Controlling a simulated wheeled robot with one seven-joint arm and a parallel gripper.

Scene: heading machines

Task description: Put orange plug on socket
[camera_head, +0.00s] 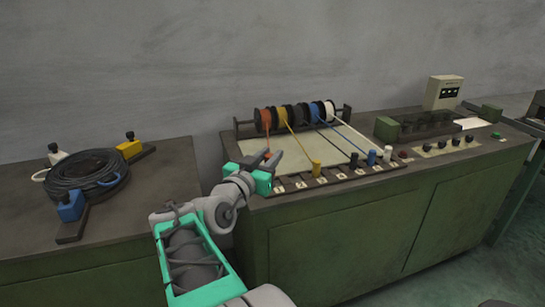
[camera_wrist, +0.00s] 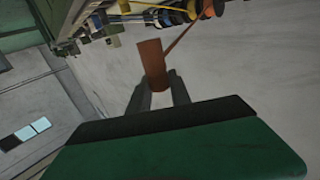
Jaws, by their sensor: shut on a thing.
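The orange plug (camera_wrist: 151,60) is between the fingertips of my gripper (camera_wrist: 158,88) in the wrist view, with an orange cord running from it to the upper right. In the head view my gripper (camera_head: 275,162) is over the left end of the green bench, and only a small part of the orange plug (camera_head: 267,154) shows behind the fingers. The gripper is shut on the plug. A row of dark sockets (camera_head: 318,181) with pale labels runs along the bench's front edge. The left end of the row is partly hidden by my gripper.
A rack of colored spools (camera_head: 293,117) stands behind a pale panel. The yellow plug (camera_head: 316,168), black plug (camera_head: 353,160), blue plug (camera_head: 371,157) and white plug (camera_head: 387,154) stand along the socket row. A coiled black cable (camera_head: 88,172) lies on the left table.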

